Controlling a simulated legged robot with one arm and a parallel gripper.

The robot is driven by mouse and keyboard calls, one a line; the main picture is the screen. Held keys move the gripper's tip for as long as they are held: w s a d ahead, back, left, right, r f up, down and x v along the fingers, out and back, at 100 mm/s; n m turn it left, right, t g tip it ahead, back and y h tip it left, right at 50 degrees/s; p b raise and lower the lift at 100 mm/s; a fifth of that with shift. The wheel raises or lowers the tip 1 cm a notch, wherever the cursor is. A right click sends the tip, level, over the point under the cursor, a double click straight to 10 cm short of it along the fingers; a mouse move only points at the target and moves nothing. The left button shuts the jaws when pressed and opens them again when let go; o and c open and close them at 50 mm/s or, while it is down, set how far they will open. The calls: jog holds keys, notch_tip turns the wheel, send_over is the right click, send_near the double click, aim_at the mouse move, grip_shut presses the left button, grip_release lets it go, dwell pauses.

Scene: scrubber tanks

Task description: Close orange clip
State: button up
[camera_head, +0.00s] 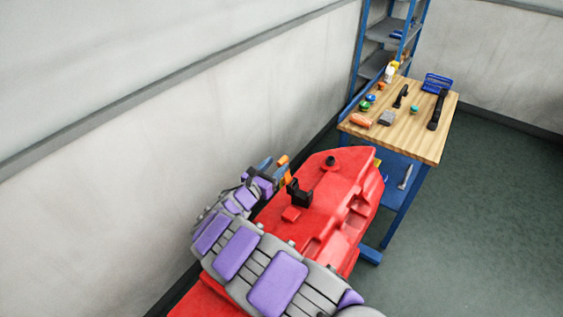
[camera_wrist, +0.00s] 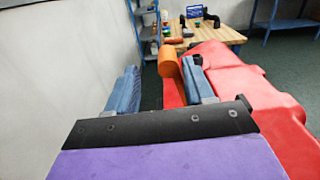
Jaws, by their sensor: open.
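The orange clip (camera_head: 283,160) stands at the left edge of the red scrubber tank (camera_head: 335,185), close to my gripper (camera_head: 268,172). In the wrist view the clip (camera_wrist: 168,60) shows as a rounded orange piece at the fingertips. It appears between the two blue-grey fingers, nearer the right one. My gripper (camera_wrist: 160,68) is open, with a wide gap and nothing held.
A wooden table (camera_head: 430,146) with tools and small items stands beyond the tank. A blue shelf rack (camera_head: 385,45) is behind it. A pale wall (camera_head: 180,130) runs close along the left. Open green floor (camera_head: 490,220) lies to the right.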

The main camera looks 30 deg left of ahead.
aim_at(284, 160)
jog(key=w, duration=0.1)
jog(key=w+d, duration=0.1)
jog(key=w, duration=0.1)
jog(key=w+d, duration=0.1)
jog(key=shift+w+d+r, duration=0.1)
jog(key=shift+w+r, duration=0.05)
jog(key=shift+r, duration=0.15)
jog(key=shift+s+a+r, duration=0.1)
jog(key=shift+s+a, duration=0.1)
jog(key=shift+a, duration=0.1)
jog(key=shift+a+f, duration=0.25)
jog(key=shift+a, duration=0.15)
jog(key=shift+c, duration=1)
jog(key=shift+d+r, duration=0.15)
jog(key=shift+d, duration=0.25)
jog(key=c, duration=0.6)
grip_shut()
jog(key=shift+a, duration=0.2)
